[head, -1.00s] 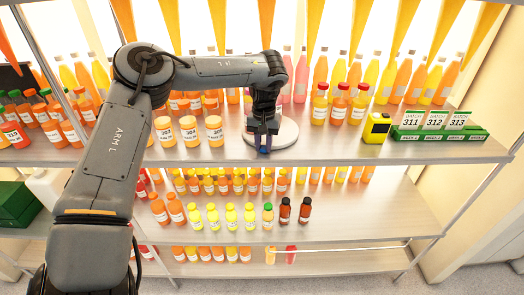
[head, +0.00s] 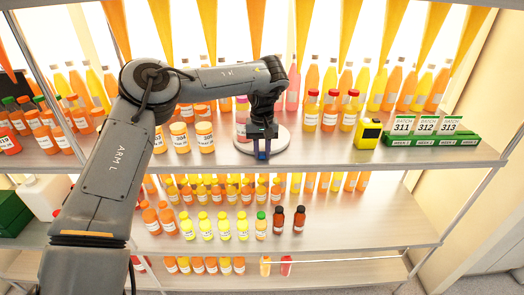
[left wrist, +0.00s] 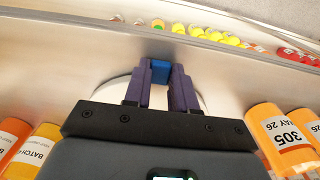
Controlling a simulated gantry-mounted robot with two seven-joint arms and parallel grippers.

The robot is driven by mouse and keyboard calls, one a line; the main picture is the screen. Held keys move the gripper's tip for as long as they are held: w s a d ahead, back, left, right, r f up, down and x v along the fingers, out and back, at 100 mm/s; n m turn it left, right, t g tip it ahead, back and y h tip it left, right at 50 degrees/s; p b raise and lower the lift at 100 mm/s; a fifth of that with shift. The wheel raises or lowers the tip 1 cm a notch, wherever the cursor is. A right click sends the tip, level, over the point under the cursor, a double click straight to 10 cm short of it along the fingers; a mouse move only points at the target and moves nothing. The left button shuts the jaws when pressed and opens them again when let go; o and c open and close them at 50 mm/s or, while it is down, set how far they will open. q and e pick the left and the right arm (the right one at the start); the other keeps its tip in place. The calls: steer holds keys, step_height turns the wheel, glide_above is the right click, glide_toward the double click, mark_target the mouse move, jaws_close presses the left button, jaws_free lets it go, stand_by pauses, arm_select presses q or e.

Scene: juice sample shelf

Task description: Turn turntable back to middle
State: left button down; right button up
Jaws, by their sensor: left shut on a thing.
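The turntable (head: 278,144) is a round white disc on the upper shelf, at its front edge. A small blue handle (left wrist: 160,70) sits at the disc's front. My left gripper (head: 262,152) reaches down in front of the disc and is shut on the handle. In the left wrist view its two purple fingers (left wrist: 160,84) flank the blue block, with the pale disc showing on both sides. My right gripper is not in view.
Orange jars (head: 180,138) stand left of the disc, and red-capped bottles (head: 310,111) stand to its right. A yellow device (head: 367,133) and green batch-card holders (head: 450,139) are farther right. The lower shelf (head: 360,222) holds several small bottles.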

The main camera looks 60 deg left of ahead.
arm_select(q)
steer(key=c, duration=0.9)
jaws_free()
step_height(320, 180, up, 11)
steer(key=shift+f+p, duration=0.1)
steer(key=shift+p, duration=0.9)
